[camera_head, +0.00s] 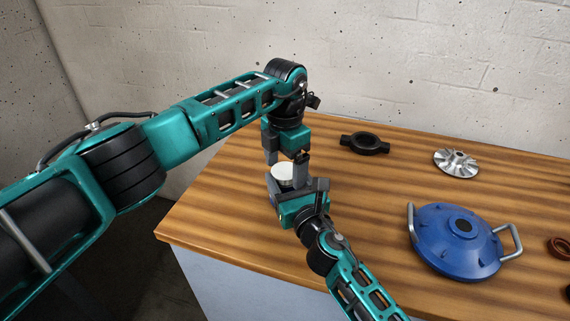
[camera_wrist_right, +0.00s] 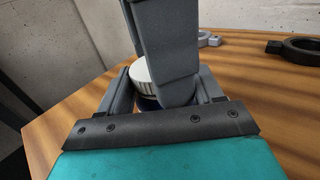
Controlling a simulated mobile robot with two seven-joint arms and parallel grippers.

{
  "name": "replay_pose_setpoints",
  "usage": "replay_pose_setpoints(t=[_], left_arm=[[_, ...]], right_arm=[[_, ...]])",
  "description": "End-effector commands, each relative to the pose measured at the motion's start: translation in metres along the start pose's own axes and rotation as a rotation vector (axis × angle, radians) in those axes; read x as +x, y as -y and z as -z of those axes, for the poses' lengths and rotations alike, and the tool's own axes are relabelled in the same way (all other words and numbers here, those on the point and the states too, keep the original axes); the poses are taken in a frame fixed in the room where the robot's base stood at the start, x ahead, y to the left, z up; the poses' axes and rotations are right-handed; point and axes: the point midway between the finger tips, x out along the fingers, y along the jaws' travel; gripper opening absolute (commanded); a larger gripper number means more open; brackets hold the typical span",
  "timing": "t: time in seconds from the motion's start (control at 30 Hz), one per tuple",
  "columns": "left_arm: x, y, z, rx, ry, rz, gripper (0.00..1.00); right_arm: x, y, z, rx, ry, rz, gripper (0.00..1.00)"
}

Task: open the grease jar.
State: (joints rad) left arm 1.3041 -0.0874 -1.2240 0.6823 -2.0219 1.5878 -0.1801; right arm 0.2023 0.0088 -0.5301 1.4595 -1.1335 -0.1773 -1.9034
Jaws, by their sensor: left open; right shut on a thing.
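The grease jar has a white ribbed lid (camera_wrist_right: 143,80) and a dark blue body (camera_wrist_right: 148,103), and stands upright near the table's left end. In the head view its lid (camera_head: 283,172) shows between the two grippers. My right gripper (camera_head: 288,184) is shut on the jar's body, with one finger on each side in the right wrist view (camera_wrist_right: 162,92). My left gripper (camera_head: 286,160) points down over the lid with its fingers apart. In the right wrist view a left finger hides part of the lid. I cannot tell whether it touches the lid.
On the wooden table (camera_head: 350,260) lie a black eared ring (camera_head: 365,144), a silver bladed rotor (camera_head: 456,162), a blue round housing (camera_head: 440,245) with two handles, and a brown ring (camera_head: 560,248) at the right edge. A wall stands behind.

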Motion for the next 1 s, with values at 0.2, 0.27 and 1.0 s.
replay_pose_setpoints(t=[0.2, 0.27, 1.0], left_arm=[[-0.007, -0.001, -0.001, 0.0, 0.002, -0.003, 0.88], [-0.014, -0.001, -0.001, 0.0, 0.003, -0.004, 0.88], [-0.073, 0.0, 0.0, 0.465, 0.001, -0.003, 0.84]], right_arm=[[-0.002, 0.0, 0.007, 0.0, -0.013, 0.001, 0.0], [-0.002, 0.0, 0.007, 0.0, -0.013, 0.001, 0.0], [-0.002, 0.0, 0.007, 0.0, -0.013, 0.001, 0.0]])
